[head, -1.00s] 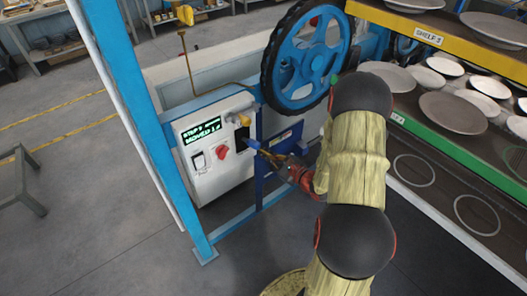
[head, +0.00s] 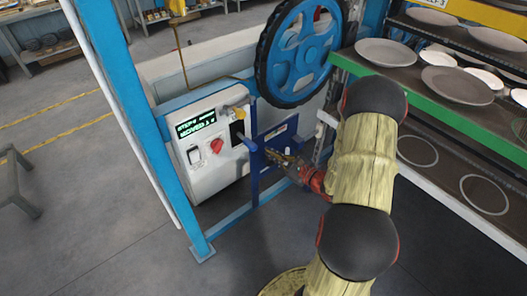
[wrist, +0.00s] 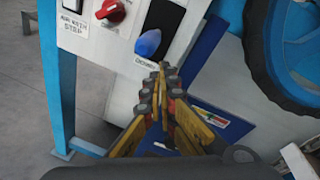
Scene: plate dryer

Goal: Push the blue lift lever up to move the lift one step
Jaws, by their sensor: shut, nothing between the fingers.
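The blue lift lever (head: 247,142) sticks out of a dark slot on the white control box (head: 212,160). In the wrist view its rounded blue knob (wrist: 148,43) stands just beyond my fingertips, at the lower end of the slot. My gripper (head: 268,154) is shut and empty, to the right of and a little below the lever in the head view. In the wrist view my gripper's closed fingertips (wrist: 162,70) point at the box face just below the knob, seemingly apart from it.
A red knob (head: 216,146) and a green-lit display (head: 196,124) are on the box. A blue wheel (head: 300,50) with a black rim stands above right. Shelves with plates, one with a green edge (head: 440,118), fill the right. Open floor lies at lower left.

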